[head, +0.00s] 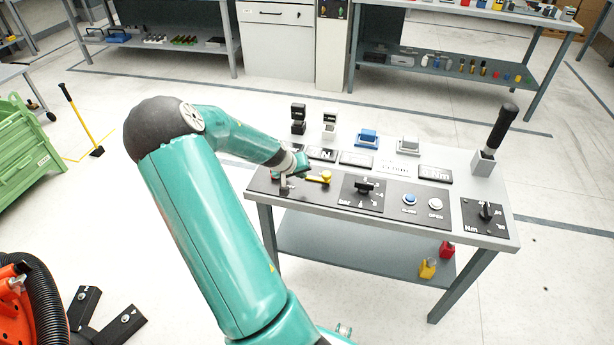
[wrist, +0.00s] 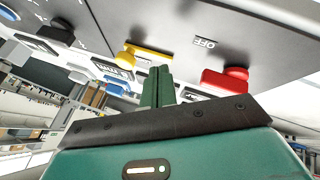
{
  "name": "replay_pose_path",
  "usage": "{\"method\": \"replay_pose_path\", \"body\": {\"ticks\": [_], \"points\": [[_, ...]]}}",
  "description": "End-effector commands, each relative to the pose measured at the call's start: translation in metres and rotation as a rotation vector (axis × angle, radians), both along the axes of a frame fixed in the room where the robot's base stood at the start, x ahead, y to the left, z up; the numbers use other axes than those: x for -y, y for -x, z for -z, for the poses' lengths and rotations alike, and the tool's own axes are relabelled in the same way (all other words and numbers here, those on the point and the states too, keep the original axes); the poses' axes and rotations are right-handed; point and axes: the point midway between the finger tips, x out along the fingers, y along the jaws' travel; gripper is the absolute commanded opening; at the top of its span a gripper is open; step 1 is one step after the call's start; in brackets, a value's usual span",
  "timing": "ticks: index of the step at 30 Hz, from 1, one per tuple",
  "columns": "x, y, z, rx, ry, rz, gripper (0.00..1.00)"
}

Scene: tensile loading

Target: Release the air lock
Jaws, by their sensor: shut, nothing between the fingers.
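A yellow handle (head: 320,178) lies on the black panel at the left part of the grey console table; it also shows in the wrist view (wrist: 145,52), with a round yellow knob at its end. A red handle (wrist: 222,78) shows to the right in the wrist view, near a label reading OFF (wrist: 205,42); my arm hides it in the head view. I cannot tell which of them is the air lock. My gripper (wrist: 160,72) is shut and empty. Its fingertips appear between the yellow and red handles, with no clear contact.
The table (head: 490,225) also carries a black dial (head: 364,187), a blue button (head: 410,199), a white button (head: 435,202), another dial (head: 487,212) and a tall black-handled lever (head: 497,130). A green crate (head: 22,145) stands at the left. The floor around is mostly clear.

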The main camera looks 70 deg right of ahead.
Motion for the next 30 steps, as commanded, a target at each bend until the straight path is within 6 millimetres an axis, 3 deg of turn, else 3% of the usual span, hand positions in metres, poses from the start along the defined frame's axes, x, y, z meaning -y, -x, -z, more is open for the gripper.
{"method": "replay_pose_path", "body": {"ticks": [6,12,30], "points": [[-0.023,-0.006,-0.037,0.003,0.001,0.000,0.00],[-0.038,-0.008,-0.059,0.002,0.001,0.001,0.00],[-0.044,-0.010,-0.065,0.000,-0.001,0.003,0.00]]}}
